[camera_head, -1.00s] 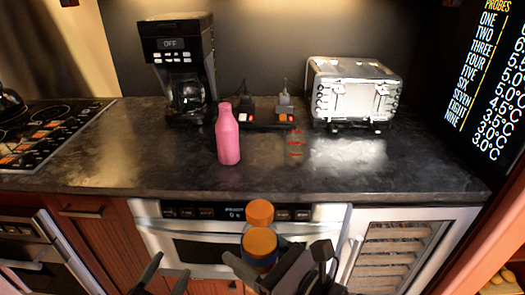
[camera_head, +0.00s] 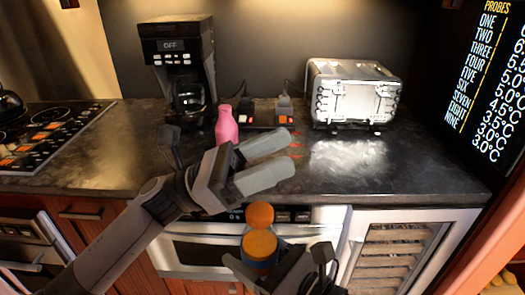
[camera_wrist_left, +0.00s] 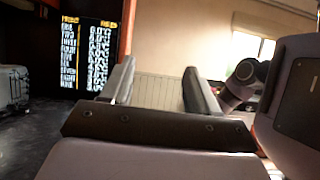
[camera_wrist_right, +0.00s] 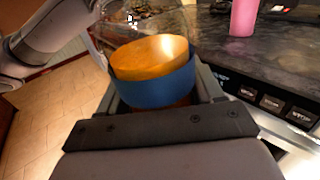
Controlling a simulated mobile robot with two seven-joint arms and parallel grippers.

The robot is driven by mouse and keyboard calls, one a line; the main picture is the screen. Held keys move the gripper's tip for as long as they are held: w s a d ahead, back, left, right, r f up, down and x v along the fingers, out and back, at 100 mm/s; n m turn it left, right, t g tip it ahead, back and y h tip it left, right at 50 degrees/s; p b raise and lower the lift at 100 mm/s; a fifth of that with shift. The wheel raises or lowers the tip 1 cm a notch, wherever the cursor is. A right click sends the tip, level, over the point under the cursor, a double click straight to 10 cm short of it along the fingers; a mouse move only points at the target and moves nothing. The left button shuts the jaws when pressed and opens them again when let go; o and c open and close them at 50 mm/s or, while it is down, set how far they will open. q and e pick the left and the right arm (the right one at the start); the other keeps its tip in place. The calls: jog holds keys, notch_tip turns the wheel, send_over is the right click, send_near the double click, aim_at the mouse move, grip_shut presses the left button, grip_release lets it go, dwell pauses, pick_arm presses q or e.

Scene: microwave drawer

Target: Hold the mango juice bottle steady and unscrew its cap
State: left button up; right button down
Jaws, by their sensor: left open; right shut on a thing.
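The mango juice bottle (camera_head: 260,244) is orange with a blue band and stands below the counter's front edge in the head view. Its round orange cap (camera_head: 260,214) is on top. My right gripper (camera_head: 263,266) is shut on the bottle's lower part. In the right wrist view the bottle's blue band (camera_wrist_right: 155,88) sits between the fingers. My left gripper (camera_head: 284,154) is open and empty, above and slightly right of the cap, with its fingers pointing right. The left wrist view shows nothing between its fingers (camera_wrist_left: 160,82).
A pink bottle (camera_head: 227,125) stands on the dark counter (camera_head: 120,160), partly hidden by my left arm. A coffee maker (camera_head: 180,65) and a toaster (camera_head: 355,95) stand at the back. A microwave drawer (camera_head: 190,250) is below the counter.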

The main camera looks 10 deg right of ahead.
pick_arm(q)
jog(key=s+d+r+m+g+y, duration=0.25)
jog(key=s+m+g+y, duration=0.3)
jog(key=m, duration=0.45)
jog(key=m+t+y, duration=1.1)
jog(key=m+y, duration=0.6)
send_over(262, 210)
jog(key=shift+s+d+f, duration=0.1)
jog(key=shift+d, duration=0.05)
notch_tip(262, 210, down, 8)
jog(key=shift+r, duration=0.1)
